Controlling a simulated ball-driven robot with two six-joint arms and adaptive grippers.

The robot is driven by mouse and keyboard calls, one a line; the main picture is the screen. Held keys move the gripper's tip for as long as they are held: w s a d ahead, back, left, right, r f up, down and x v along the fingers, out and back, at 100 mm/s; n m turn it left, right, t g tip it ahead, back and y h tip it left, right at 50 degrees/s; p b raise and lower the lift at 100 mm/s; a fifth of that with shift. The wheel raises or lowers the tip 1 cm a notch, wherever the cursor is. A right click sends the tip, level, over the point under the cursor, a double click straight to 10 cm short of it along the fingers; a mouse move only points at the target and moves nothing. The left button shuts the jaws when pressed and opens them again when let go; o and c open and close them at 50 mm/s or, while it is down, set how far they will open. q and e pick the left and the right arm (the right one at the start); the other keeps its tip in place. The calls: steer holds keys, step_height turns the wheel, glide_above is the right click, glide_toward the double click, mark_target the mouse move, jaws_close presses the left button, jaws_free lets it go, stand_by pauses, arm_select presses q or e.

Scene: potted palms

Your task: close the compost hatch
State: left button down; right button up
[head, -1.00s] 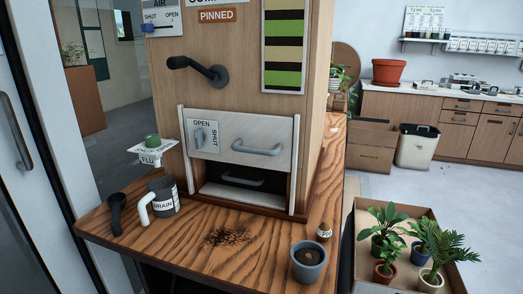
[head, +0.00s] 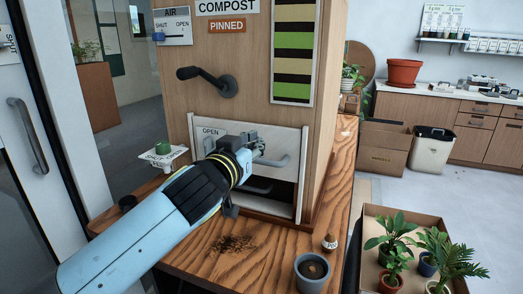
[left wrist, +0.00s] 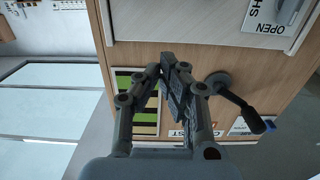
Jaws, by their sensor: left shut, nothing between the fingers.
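The compost hatch (head: 287,140) is a pale panel between two white side rails on the wooden cabinet. It is raised, with a dark opening (head: 284,190) below it. My left gripper (head: 264,150) is in front of the panel by its bar handle, fingers shut and empty; whether it touches is unclear. The arm hides the panel's lower left and most of the OPEN/SHUT plate (head: 208,131). In the left wrist view the hatch panel (left wrist: 190,18) is at the top, and the shut gripper (left wrist: 166,72) is in the middle. My right gripper is not in view.
A black crank lever (head: 208,80) sticks out above the hatch, under a PINNED sign (head: 227,26). A box of potted plants (head: 372,212) is at lower right.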

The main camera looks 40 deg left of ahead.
arm_select(q)
steer(key=w+a+f, duration=0.1)
steer(key=w+f, duration=0.3)
steer(key=shift+w+b, duration=0.25)
steer(key=shift+b, duration=0.2)
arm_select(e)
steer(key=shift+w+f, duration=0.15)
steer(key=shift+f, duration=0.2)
arm_select(q)
steer(key=shift+f, duration=0.1)
step_height(320, 180, down, 14)
steer(key=b, duration=1.5)
steer(key=shift+f, duration=0.15)
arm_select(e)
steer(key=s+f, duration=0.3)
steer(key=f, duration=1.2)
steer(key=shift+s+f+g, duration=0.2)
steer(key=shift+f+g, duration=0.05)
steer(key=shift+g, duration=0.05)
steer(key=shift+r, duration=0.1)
